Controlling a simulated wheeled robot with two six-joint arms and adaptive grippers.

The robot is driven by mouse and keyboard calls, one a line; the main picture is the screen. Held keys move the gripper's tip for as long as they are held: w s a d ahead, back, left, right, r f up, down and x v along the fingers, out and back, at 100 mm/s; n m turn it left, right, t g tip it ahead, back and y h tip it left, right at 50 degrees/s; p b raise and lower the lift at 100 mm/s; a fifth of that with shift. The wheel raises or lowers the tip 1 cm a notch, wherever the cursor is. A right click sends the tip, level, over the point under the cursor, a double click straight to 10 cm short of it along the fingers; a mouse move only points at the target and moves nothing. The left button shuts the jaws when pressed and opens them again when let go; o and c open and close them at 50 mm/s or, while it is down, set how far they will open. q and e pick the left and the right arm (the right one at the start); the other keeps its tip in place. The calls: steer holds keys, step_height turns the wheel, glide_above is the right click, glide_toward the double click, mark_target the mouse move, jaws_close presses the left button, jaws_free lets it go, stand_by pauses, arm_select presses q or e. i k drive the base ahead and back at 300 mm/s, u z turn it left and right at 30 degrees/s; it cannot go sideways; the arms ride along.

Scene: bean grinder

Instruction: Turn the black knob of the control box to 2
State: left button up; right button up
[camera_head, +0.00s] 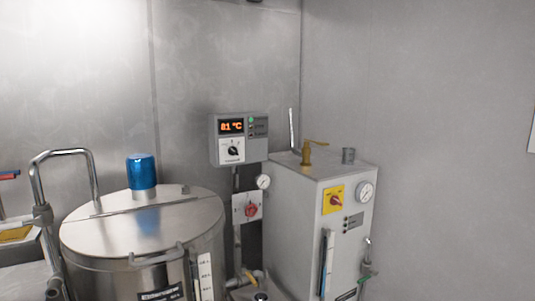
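The control box (239,138) is a light grey box on the wall, right of the middle of the steel back panel. Its dark display shows orange digits that look like "81 °C". The black knob (233,150) sits on a white dial plate below the display. The marks around the knob are too small to read, so I cannot tell its setting. Neither of my grippers shows in the head view.
A steel tank (85,240) with a blue cap (142,171) stands at the lower left. A grey cabinet (285,220) with a red knob on yellow (334,200) stands at the right. A red switch (250,210) and a gauge (263,182) are below the control box.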

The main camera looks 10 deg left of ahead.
mark_target(232, 150)
steer(key=z, duration=0.65)
steer(key=i, duration=0.95)
steer(key=z, duration=0.5)
steer(key=i, duration=1.1)
steer(key=u, duration=1.1)
steer(key=i, duration=0.75)
steer(key=u, duration=0.7)
